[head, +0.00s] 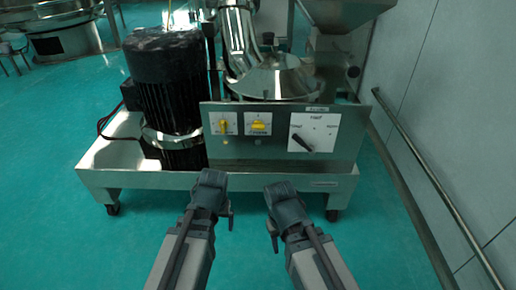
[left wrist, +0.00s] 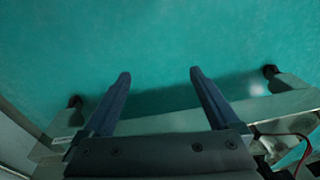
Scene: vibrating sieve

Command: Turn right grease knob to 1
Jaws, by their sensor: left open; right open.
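A grey control panel (head: 235,155) on the machine faces me in the head view. It carries a left yellow knob (head: 223,125), standing upright on its white plate, and a right yellow knob (head: 258,126), lying about level on its plate. A black pointer knob (head: 302,141) sits tilted on a larger white dial at the right. The lettering is too small to read. My left gripper (head: 212,192) is below and left of the knobs, apart from the panel. Its open fingers (left wrist: 160,73) show empty in the left wrist view. My right gripper (head: 279,205) is open below the panel, touching no knob.
A black motor (head: 168,75) stands left of the panel on a steel base (head: 125,178) with castors. A steel hopper (head: 345,14) rises behind. A handrail (head: 420,170) runs along the right wall. The green floor (head: 60,230) is clear at the left.

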